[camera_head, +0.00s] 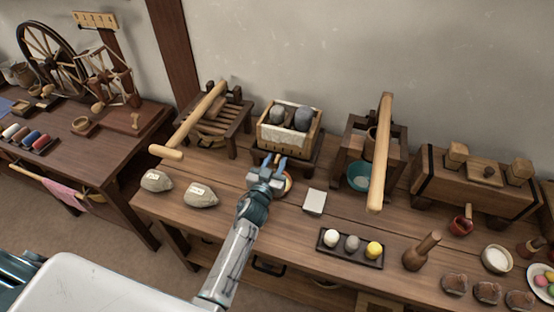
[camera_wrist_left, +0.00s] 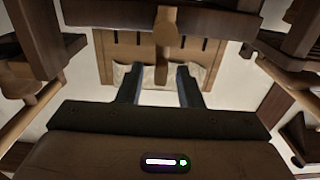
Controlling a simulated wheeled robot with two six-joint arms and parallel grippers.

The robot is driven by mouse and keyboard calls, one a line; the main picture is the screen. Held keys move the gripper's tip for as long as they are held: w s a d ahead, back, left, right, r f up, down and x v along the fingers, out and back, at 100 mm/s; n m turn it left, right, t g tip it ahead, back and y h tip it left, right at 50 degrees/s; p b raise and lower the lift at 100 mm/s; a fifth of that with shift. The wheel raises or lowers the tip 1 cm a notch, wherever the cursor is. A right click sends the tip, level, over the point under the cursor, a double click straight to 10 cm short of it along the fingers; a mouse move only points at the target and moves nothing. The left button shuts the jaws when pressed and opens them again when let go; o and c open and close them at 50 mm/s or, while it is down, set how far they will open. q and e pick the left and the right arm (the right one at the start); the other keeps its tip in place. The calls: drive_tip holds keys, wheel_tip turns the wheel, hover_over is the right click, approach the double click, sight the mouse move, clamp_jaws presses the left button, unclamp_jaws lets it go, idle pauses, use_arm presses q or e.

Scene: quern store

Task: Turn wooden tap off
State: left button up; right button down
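The wooden tap (camera_wrist_left: 162,45) shows in the left wrist view as a brown upright piece at the front of a pale wooden box (camera_wrist_left: 118,50) with white cloth. The box (camera_head: 309,142) also shows in the head view, holding cloth and dark stones on a stand; there the tap cannot be made out. My left gripper (camera_head: 274,160) is in front of the box. In the left wrist view its two fingers (camera_wrist_left: 160,84) are apart, one on each side of the tap's line, with visible gaps. I cannot tell their depth to the tap. My right gripper is not in view.
A bowl (camera_head: 288,183) is partly hidden by my left gripper. A slatted stand with a long lever (camera_head: 190,123) is to the left; another lever (camera_head: 380,155) is to the right.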

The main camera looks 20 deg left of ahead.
use_arm(q)
drive_tip(key=shift+w, duration=0.9)
drive_tip(key=shift+c, duration=0.2)
clamp_jaws()
drive_tip(key=shift+r, duration=0.1)
